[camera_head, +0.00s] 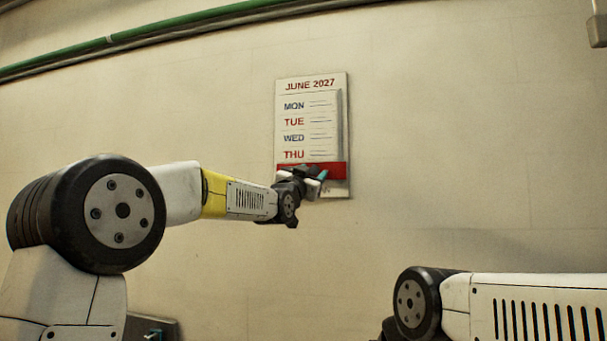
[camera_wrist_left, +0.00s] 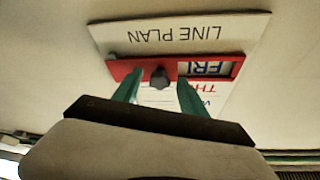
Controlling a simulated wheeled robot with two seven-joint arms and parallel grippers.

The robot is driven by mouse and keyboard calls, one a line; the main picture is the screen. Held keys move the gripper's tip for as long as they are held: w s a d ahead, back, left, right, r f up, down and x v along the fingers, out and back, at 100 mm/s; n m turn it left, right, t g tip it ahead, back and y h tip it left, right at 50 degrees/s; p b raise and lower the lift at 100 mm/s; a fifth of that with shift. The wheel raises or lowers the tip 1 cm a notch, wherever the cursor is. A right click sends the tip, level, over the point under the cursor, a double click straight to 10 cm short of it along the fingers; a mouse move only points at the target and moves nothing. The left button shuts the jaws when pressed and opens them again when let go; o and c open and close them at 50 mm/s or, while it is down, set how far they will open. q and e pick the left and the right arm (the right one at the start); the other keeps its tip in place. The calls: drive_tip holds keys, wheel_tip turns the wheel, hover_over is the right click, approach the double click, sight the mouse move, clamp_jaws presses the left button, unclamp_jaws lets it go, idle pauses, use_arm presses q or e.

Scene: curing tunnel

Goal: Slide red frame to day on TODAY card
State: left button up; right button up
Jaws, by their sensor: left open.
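A white calendar board (camera_head: 308,110) hangs on the wall, headed JUNE 2027, with rows MON, TUE, WED and THU visible. The red frame (camera_head: 335,170) lies across its lower part, below THU. In the left wrist view, the board is upside down, and the red frame (camera_wrist_left: 122,69) surrounds the row with FRI. A dark knob (camera_wrist_left: 159,77) sits on the frame's bar. My left gripper (camera_head: 318,178) is at the frame; its open teal fingers (camera_wrist_left: 158,88) stand either side of the knob, with gaps visible. My right gripper is out of view. I see no TODAY card.
A LINE PLAN strip (camera_wrist_left: 180,35) forms the board's lower end. A green pipe (camera_head: 150,33) runs along the upper wall, and a grey box (camera_head: 598,25) is at top right. The wall around the board is clear.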

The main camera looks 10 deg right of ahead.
use_arm(q)
drive_tip(key=shift+w+d+r, duration=0.1)
drive_tip(key=shift+w+d, duration=0.05)
drive_tip(key=shift+w, duration=0.1)
clamp_jaws()
idle(1.4)
